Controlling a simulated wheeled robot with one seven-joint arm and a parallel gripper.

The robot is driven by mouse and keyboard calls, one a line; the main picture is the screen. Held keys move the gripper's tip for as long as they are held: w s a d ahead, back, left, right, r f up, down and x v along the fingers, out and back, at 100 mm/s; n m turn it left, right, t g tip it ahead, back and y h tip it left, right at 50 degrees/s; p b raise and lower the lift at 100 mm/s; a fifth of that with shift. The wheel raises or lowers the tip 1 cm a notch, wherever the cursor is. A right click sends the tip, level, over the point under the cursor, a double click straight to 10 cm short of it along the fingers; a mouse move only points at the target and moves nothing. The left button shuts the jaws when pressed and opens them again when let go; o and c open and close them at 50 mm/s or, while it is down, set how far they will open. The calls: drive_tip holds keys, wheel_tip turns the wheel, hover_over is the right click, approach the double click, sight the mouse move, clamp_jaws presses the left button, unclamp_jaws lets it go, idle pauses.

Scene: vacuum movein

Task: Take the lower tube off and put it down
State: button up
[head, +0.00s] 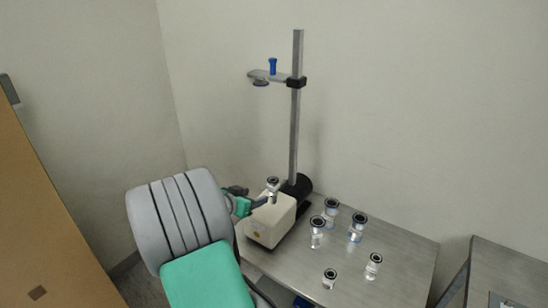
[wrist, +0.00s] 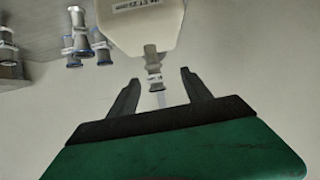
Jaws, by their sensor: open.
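The lower tube (head: 272,187) is a short metal tube with a dark-rimmed top, standing upright on the white pump box (head: 264,226). In the wrist view the tube (wrist: 152,62) juts out from the white box (wrist: 147,28). My gripper (wrist: 159,77) is open, with one finger on each side of the tube's outer end and visible gaps between. In the head view my gripper (head: 258,203) is beside the tube, partly hidden by my arm. I cannot tell the exact depth between the fingers and the tube.
A stand pole (head: 296,110) rises behind the box; its side arm (head: 262,75) with a blue knob hangs above the tube. Several loose metal tubes stand on the table (head: 345,285), including one (head: 317,232) right of the box. Another table (head: 505,270) is at the far right.

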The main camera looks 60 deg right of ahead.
sight(270, 185)
drive_tip(key=shift+m+g+h, duration=0.5)
drive_tip(key=s+d+r, duration=0.2)
drive_tip(key=d, duration=0.1)
drive_tip(key=shift+s, duration=0.25)
drive_tip(key=x, duration=0.2)
drive_tip(key=p+x, duration=0.1)
drive_tip(key=x, duration=0.2)
drive_tip(key=w+p+x, duration=0.1)
drive_tip(key=x, duration=0.1)
drive_tip(key=shift+d+f, duration=0.15)
drive_tip(key=shift+f, duration=0.1)
drive_tip(key=shift+c, duration=0.5)
clamp_jaws()
